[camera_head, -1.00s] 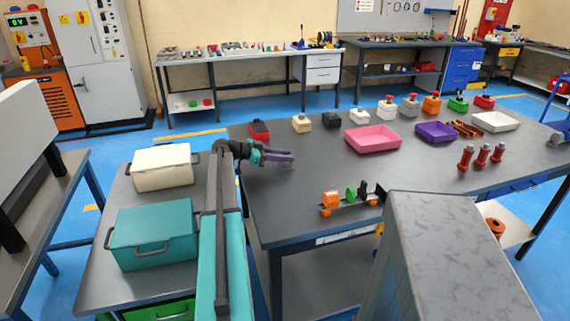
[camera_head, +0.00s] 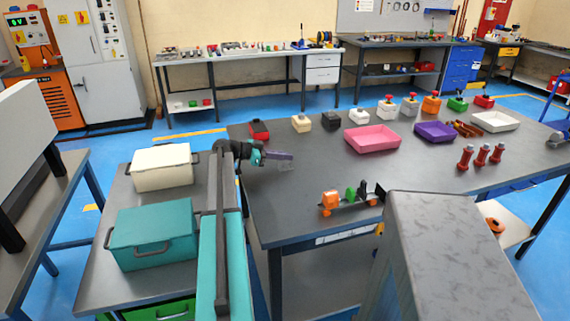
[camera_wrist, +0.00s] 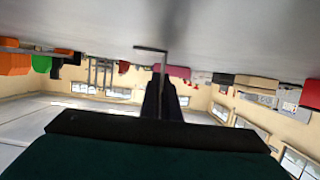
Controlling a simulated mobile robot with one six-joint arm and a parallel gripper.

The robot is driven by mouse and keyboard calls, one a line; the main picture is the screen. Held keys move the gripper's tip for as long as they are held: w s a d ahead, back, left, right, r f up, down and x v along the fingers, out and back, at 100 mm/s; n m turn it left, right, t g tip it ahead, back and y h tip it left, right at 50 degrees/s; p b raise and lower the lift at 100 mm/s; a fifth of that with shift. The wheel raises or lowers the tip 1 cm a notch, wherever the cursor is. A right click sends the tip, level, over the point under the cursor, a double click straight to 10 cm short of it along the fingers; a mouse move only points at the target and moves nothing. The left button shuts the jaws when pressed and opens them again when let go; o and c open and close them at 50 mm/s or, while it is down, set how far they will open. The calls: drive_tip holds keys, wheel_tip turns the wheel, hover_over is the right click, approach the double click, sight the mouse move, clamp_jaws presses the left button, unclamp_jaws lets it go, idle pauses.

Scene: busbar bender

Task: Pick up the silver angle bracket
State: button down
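The silver angle bracket (camera_head: 286,166) is a small, thin grey piece at my gripper's tips, low over the left part of the big grey table. In the wrist view, which is upside down, the bracket (camera_wrist: 151,49) shows as a thin L. One leg runs in between the dark fingertips. My gripper (camera_head: 291,156) reaches in from the left, level, with its purple-grey fingers together on the bracket. In the wrist view the fingers (camera_wrist: 162,80) also look closed. Whether the bracket still touches the table is hard to tell.
On the big table (camera_head: 300,220) stand a red block (camera_head: 259,131), a pink tray (camera_head: 372,139), a purple tray (camera_head: 436,132) and a small orange-green fixture (camera_head: 348,199). A cream box (camera_head: 162,167) and a teal box (camera_head: 152,235) stand on the left table. The table around my gripper is clear.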

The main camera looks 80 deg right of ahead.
drive_tip(key=shift+r, duration=0.15)
drive_tip(key=shift+r+b, duration=0.35)
drive_tip(key=shift+r, duration=1.3)
drive_tip(key=s+a+b, duration=0.1)
drive_tip(key=a, duration=0.4)
drive_tip(key=s+a+r+b, duration=0.1)
drive_tip(key=a, duration=0.4)
drive_tip(key=s+a+b, duration=0.1)
drive_tip(key=s+a, duration=0.1)
drive_tip(key=a, duration=0.3)
drive_tip(key=shift+s+a+r, duration=0.1)
drive_tip(key=shift+a+r, duration=0.1)
drive_tip(key=shift+a, duration=0.05)
